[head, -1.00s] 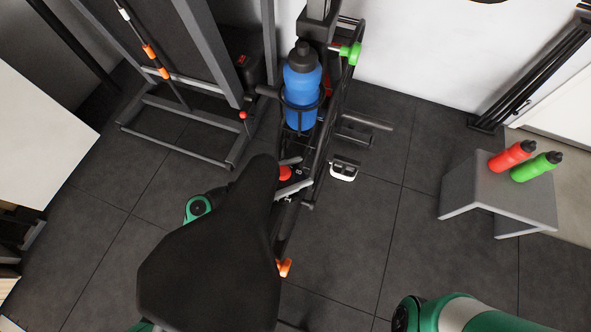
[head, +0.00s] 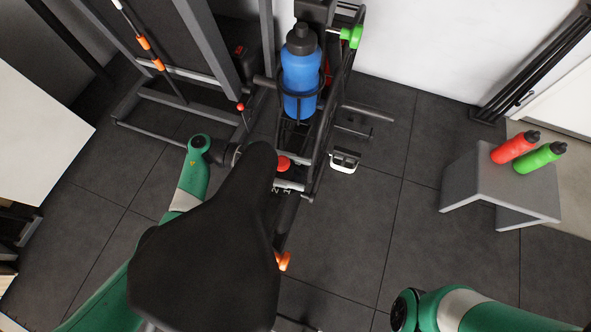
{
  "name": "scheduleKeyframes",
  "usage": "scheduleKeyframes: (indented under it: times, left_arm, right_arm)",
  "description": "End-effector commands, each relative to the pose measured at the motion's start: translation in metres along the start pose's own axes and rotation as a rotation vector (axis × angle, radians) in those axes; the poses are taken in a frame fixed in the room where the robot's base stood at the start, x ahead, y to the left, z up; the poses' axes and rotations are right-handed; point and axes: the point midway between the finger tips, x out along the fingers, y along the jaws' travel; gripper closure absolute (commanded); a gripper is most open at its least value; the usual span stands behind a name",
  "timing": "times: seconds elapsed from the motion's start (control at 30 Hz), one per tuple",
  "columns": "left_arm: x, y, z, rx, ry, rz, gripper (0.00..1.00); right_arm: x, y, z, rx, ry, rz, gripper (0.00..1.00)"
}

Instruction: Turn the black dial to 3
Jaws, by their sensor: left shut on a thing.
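My left gripper (head: 237,155) reaches in from the left and passes behind the bike's black saddle (head: 205,245). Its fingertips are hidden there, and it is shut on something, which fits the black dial. The dial itself is hidden from the head view. Small pale number marks (head: 279,190) show just right of the saddle, below a round red knob (head: 283,163). I cannot read a pointer against them. My right arm shows at the bottom right, but its gripper is not in view.
A blue bottle (head: 300,80) stands in a holder on the bike frame, above the red knob. A white-edged pedal (head: 344,162) sticks out to the right. A grey stool (head: 480,185) holds red and green bottles. Open floor lies between bike and stool.

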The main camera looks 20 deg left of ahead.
Motion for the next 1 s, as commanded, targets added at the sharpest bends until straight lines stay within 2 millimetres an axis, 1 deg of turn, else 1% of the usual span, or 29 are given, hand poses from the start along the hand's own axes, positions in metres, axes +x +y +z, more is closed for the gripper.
scheduleKeyframes:
  times: [0.03, 0.23, 0.47, 0.8, 0.83, 0.97, 1.0]
  left_arm:
    - [0.0, 0.0, 0.005, 0.003, 0.0, 0.026, 0.91]
    - [0.0, 0.003, 0.003, 0.002, -0.001, 0.104, 0.91]
    - [0.0, 0.004, 0.001, 0.0, -0.002, 0.136, 0.91]
    - [0.0, 0.004, 0.001, -0.001, -0.003, 0.137, 0.91]
    - [0.0, 0.004, 0.001, -0.001, -0.003, 0.137, 0.3]
    - [0.0, 0.004, 0.001, -0.001, -0.002, 0.136, 0.06]
    - [0.0, 0.004, 0.001, -0.001, -0.002, 0.136, 0.06]
  right_arm:
    - [-0.008, 0.0, 0.007, 0.0, 0.0, 0.0, 0.5]
    - [-0.016, 0.0, 0.015, 0.0, 0.0, 0.0, 0.5]
    - [-0.019, 0.0, 0.017, 0.0, 0.0, 0.0, 0.5]
    - [-0.018, 0.0, 0.017, 0.0, 0.0, 0.0, 0.5]
    - [-0.018, 0.0, 0.017, 0.0, 0.0, 0.0, 0.5]
    - [-0.018, 0.0, 0.017, 0.0, 0.0, 0.0, 0.5]
    - [-0.018, 0.0, 0.017, 0.0, 0.0, 0.0, 0.5]
